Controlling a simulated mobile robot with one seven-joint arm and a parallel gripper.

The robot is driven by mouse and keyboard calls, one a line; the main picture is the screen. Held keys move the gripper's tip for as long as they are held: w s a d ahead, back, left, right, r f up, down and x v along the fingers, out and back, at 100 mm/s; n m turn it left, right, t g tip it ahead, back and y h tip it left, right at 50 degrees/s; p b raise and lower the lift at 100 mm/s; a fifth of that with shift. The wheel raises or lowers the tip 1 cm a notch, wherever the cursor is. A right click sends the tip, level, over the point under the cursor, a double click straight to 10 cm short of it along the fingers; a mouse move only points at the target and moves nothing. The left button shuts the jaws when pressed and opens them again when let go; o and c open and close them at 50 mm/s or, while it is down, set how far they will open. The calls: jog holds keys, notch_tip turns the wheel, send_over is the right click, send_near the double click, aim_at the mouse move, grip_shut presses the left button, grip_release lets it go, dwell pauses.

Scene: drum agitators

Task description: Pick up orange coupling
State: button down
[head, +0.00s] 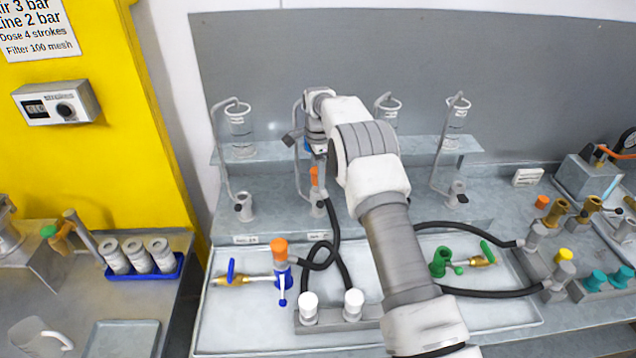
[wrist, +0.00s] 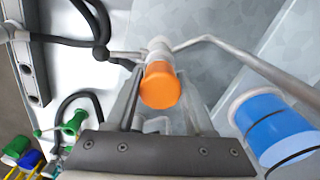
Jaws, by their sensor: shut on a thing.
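An orange coupling (wrist: 160,86) sits between the two fingers of my gripper (wrist: 163,100) in the wrist view, with a pale grey neck just beyond it. In the head view the same orange piece (head: 314,176) shows below my wrist, at the second stand from the left, above a grey fitting (head: 318,207). My gripper is shut on it; the fingers are mostly hidden in the head view. I cannot tell whether the coupling is still joined to the fitting. Another orange cap (head: 279,248) tops a blue valve in the white tray, and an orange piece (head: 541,202) lies at right.
Bent grey rods rise by the stands, one close beside my gripper. A blue cylinder (wrist: 272,128) is close at right in the wrist view. Black hoses (head: 335,235) loop below. A green valve (head: 440,262) lies in the white tray (head: 240,325). A shelf (head: 270,148) runs behind.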

jog(key=shift+r, duration=0.2)
jog(key=shift+r, duration=0.25)
jog(key=r, duration=0.1)
jog(key=r+b, duration=0.1)
jog(key=r, duration=0.1)
jog(key=shift+d+r, duration=0.2)
jog(key=shift+r, duration=0.05)
jog(key=s+d+r+b, duration=0.1)
jog(key=s+d+r, duration=0.1)
jog(key=d, duration=0.3)
jog(key=s+d+r+b, duration=0.1)
jog(key=s+d+r, duration=0.1)
jog(key=d+r, duration=0.2)
jog(key=shift+s+d+r+b, duration=0.35)
jog(key=shift+s+d+b, duration=0.05)
jog(key=shift+d, duration=0.2)
jog(key=shift+r, duration=0.1)
